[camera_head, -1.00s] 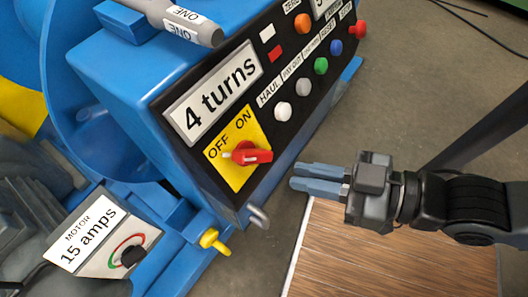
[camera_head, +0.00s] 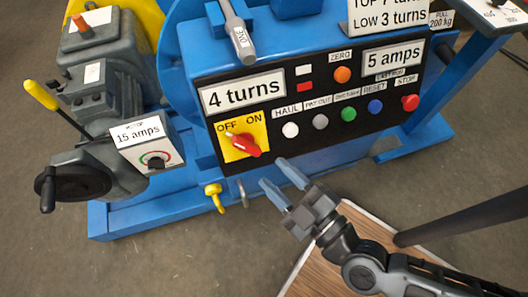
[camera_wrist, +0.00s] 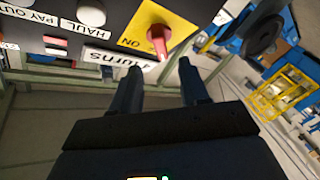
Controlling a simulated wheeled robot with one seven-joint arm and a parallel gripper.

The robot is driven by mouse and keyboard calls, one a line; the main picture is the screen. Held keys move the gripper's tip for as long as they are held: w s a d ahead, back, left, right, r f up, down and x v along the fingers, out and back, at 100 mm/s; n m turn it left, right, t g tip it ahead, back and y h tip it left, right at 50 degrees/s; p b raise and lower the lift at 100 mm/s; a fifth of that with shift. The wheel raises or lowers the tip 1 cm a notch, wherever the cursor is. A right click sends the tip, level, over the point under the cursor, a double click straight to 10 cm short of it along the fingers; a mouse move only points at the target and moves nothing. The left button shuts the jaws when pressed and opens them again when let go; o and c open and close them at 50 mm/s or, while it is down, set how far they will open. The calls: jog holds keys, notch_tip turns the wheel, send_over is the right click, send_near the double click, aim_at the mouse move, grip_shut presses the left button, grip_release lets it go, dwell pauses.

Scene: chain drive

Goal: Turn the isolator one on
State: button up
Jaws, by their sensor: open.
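A red rotary switch (camera_head: 243,145) sits on a yellow plate (camera_head: 226,127) marked OFF and ON, at the lower left of the black panel. Its pale tip is at the upper left, on the OFF side, and its red end slopes to the lower right. In the wrist view, the red switch (camera_wrist: 157,36) is just beyond the fingertips. My gripper (camera_head: 276,174) is open and empty, right of and below the switch, with its fingers pointing up-left. The wrist view shows the gripper's two blue fingers (camera_wrist: 159,68) apart, not touching the switch.
Coloured buttons, including a white one (camera_head: 290,130), line the panel right of the switch. A yellow valve handle (camera_head: 214,197) and a grey hook (camera_head: 243,193) stick out below. A wooden board (camera_head: 330,268) lies below my arm.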

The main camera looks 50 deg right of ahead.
aim_at(250, 151)
jog(key=shift+x, duration=3.85)
jog(key=shift+c, duration=0.4)
grip_shut()
